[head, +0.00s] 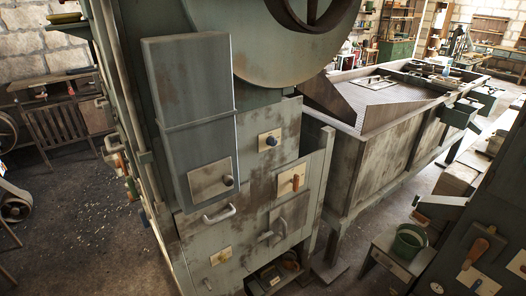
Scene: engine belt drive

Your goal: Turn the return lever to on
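A grey-green machine cabinet (190,255) stands in the middle of the head view, with several cream plates on its front. One plate carries a short orange-brown lever (295,182) that stands about upright. At the lower right, a dark panel carries a larger orange-brown handle (475,252), tilted over a cream plate. No label is readable, so I cannot tell which of these is the return lever. Neither of my grippers is in view.
A pale bar handle (220,214) juts from the cabinet front. A large wheel guard (265,40) is above. A long metal trough (375,150) stands behind to the right. A green bucket (408,242) sits on a small stand. Open floor (85,225) lies at left.

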